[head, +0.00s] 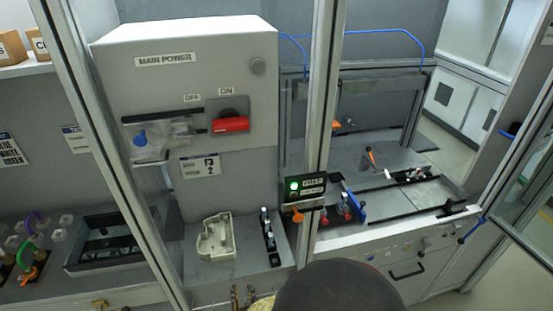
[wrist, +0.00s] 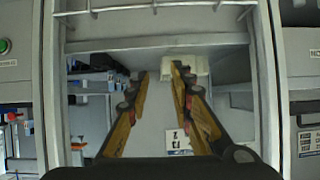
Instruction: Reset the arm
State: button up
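My gripper (wrist: 159,72) shows in the wrist view with its two yellow-and-dark fingers apart and nothing held between them. The fingers reach into a framed bay. A cream part (wrist: 188,66) lies beyond the right fingertip; I cannot tell if they touch. In the head view a dark rounded piece of my arm covers the bottom middle, and my fingers cannot be made out clearly there.
The head view shows a main power cabinet (head: 190,90) with a red switch (head: 230,124). A cream moulded part (head: 215,238) sits on the grey shelf below. A frame post (head: 320,120) with a green-lit panel (head: 305,188) stands right of it. A bench with tools (head: 385,245) lies further right.

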jog(key=s+a+f+n+g, duration=0.2)
jog(key=s+f+g, duration=0.45)
jog(key=s, duration=0.45)
jog(key=s+d+r+m+h, duration=0.1)
jog(key=d+r+m+h, duration=0.2)
jog(key=d+r, duration=2.7)
notch_tip(320, 180, up, 3)
jog(key=shift+s+d+r+m, duration=0.1)
jog(key=shift+s+d+m, duration=0.25)
jog(key=shift+m, duration=0.55)
jog(key=shift+d+t, duration=0.1)
jog(key=shift+t, duration=0.15)
